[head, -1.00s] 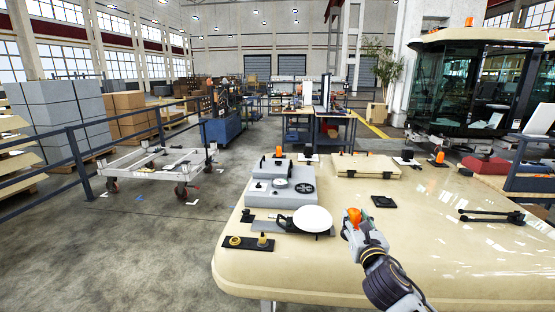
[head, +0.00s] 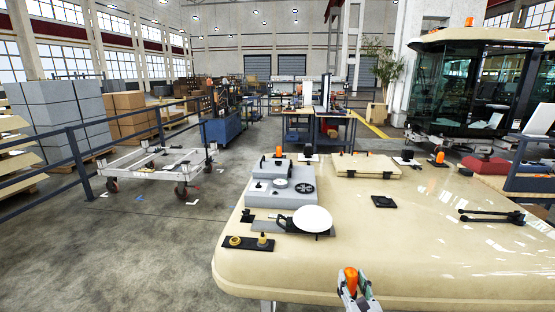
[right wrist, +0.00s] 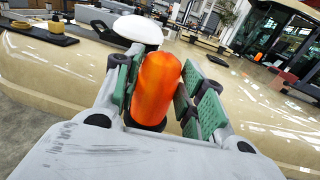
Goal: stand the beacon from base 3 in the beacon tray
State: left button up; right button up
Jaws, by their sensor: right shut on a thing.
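My right gripper (head: 355,285) is at the bottom of the head view, over the front edge of the cream panel. It is shut on an orange beacon (head: 351,277). In the right wrist view the beacon (right wrist: 157,85) stands between the green-padded fingers, its dome up and its dark foot low between them. A flat black square base (head: 383,201) on the panel carries no beacon. Another orange beacon (head: 439,157) stands on a dark base at the panel's far edge. No base numbers are readable, and I cannot tell which thing is the beacon tray. My left gripper is out of view.
The cream panel (head: 340,245) has a white dome (head: 312,219), a grey block with fittings (head: 280,188) and a black tray with small yellow parts (head: 249,243) on its left. A black bar tool (head: 491,216) lies right. A red case (head: 485,165) is behind.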

jog(key=s+f, duration=0.6)
jog(key=f, duration=0.3)
jog(key=shift+s, duration=0.2)
jog(key=shift+w+r, duration=0.1)
jog(key=shift+w, duration=0.05)
